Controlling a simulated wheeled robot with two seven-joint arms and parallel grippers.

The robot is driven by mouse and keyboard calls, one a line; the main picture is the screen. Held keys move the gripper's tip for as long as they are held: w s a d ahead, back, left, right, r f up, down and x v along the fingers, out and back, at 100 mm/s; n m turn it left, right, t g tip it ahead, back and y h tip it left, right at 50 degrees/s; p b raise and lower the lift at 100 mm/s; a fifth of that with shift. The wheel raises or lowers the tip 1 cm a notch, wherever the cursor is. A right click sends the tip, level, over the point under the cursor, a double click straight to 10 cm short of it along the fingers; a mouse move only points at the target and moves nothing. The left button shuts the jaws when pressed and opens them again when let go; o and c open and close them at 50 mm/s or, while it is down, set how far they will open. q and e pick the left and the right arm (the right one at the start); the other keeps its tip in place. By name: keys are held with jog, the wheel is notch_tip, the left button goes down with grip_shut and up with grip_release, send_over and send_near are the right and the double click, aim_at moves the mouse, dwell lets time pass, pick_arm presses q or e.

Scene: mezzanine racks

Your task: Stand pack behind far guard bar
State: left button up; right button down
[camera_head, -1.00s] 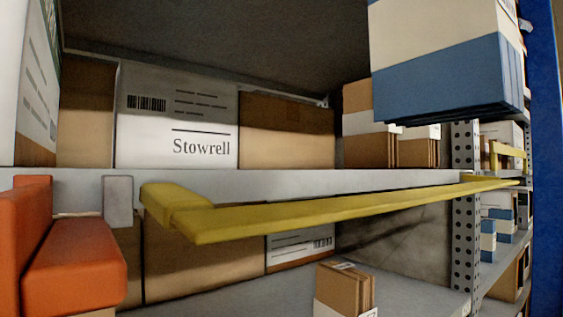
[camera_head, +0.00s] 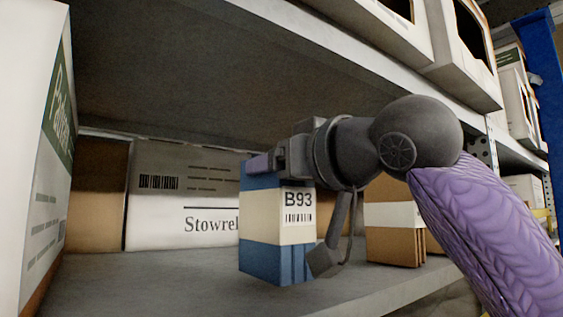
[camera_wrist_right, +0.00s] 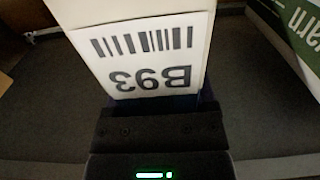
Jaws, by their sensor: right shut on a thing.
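The pack (camera_head: 277,215) is a blue and cream box with a B93 label, upright in the head view. My right gripper (camera_head: 283,160) is shut on it, reaching in from the right at its upper part. The pack is over the shelf board (camera_head: 160,290); I cannot tell whether its bottom touches the board. In the right wrist view the pack's B93 label (camera_wrist_right: 145,62) shows close up, upside down. The yellow guard bar is not clearly visible now. My left gripper is out of view.
A white Stowrell box (camera_head: 175,205) stands at the back. A large white and green carton (camera_head: 35,130) stands at the left. A brown and white box (camera_head: 392,235) stands right of the pack, behind my wrist. Bare board lies left of the pack.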

jog(key=shift+f, duration=0.75)
grip_release()
jog(key=b+v, duration=0.6)
jog(key=v, duration=0.6)
jog(key=shift+r, duration=0.15)
